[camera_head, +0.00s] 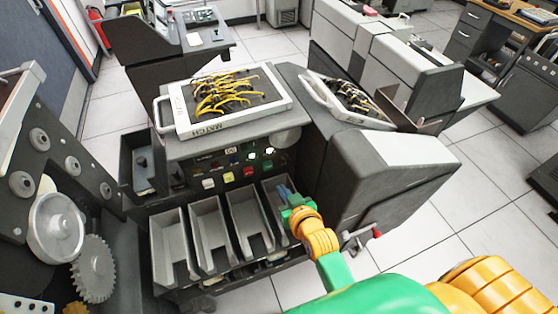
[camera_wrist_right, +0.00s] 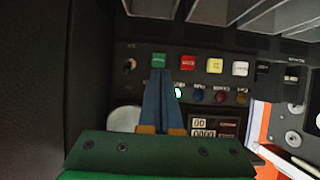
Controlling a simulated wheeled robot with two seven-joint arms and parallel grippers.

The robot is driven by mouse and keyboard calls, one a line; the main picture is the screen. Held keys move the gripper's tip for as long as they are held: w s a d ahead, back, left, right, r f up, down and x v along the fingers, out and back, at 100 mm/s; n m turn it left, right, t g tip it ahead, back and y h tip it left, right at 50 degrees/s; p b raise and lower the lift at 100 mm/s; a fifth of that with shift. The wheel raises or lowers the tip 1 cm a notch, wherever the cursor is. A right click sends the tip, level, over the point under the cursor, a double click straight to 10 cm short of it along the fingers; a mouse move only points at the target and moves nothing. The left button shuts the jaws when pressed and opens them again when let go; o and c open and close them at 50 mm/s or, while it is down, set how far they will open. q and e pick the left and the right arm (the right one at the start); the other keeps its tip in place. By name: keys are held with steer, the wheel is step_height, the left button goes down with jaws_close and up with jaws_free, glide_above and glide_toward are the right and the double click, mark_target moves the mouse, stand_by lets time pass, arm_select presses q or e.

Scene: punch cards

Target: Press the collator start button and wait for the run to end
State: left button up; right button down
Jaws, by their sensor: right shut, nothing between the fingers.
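The collator (camera_head: 315,170) is a dark grey machine with a front control panel (camera_head: 222,168) above a row of pockets. In the right wrist view the panel carries a green button (camera_wrist_right: 158,60), a red button (camera_wrist_right: 187,62), a yellow button (camera_wrist_right: 214,66) and a white button (camera_wrist_right: 240,68). My right gripper (camera_head: 284,190) is shut and empty, in front of the panel's right side. Its blue fingertips (camera_wrist_right: 160,75) point at the green button and lie just below it in the wrist view; I cannot tell whether they touch. My left gripper is not in view.
Grey card pockets (camera_head: 210,235) sit below the panel. Two trays with yellow wiring, one left (camera_head: 180,117) and one right (camera_head: 320,91), lie on top. Tiled floor is free at right.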

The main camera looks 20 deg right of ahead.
mark_target(268, 167)
steer(key=b+x, duration=0.2)
steer(key=x, duration=0.1)
steer(key=b+x, duration=0.3)
steer(key=r+b+x, duration=0.1)
steer(key=b+x, duration=0.1)
steer(key=x, duration=0.1)
steer(key=shift+w+b, duration=0.3)
steer(key=shift+w, duration=0.35)
